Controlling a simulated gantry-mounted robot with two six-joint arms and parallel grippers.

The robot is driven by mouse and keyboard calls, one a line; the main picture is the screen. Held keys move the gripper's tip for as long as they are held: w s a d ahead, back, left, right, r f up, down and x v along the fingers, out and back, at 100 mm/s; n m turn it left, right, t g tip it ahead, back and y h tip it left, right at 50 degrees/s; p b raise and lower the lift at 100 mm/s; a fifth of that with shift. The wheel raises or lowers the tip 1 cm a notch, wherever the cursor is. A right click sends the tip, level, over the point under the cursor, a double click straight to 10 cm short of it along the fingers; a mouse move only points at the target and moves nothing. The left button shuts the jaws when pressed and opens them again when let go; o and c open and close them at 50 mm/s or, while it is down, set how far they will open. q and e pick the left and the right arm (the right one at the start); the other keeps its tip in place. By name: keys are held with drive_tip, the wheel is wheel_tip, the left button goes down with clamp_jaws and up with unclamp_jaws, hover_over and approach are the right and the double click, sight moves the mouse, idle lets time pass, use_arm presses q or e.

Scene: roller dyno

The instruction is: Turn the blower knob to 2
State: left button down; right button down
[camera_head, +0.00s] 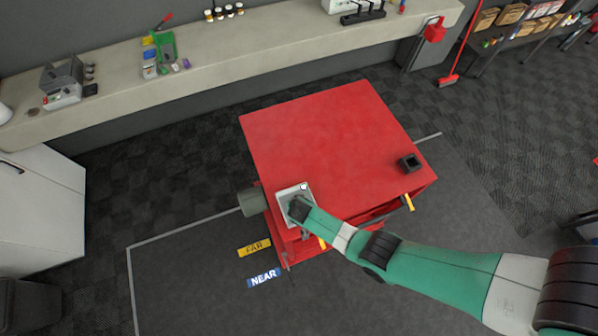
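A light grey panel (284,194) sits on the near left corner of the red box-shaped unit (330,135). A small round white spot shows near its upper right edge; I cannot tell what it is. My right arm reaches in from the right, and the dark end of my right gripper (298,208) is over this panel. The gripper hides the panel's middle, and I cannot make out the blower knob or its marks. The fingertips are too small and covered to show whether they are open or shut. My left gripper is not in view.
A grey cylinder (252,202) sticks out from the unit's left side. FAR (254,248) and NEAR (264,278) floor labels lie at the front left. A long bench (210,70) runs behind.

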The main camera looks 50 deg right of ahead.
idle(0.4)
drive_tip(key=shift+c, duration=1.4)
unclamp_jaws()
drive_tip(key=shift+r, duration=0.1)
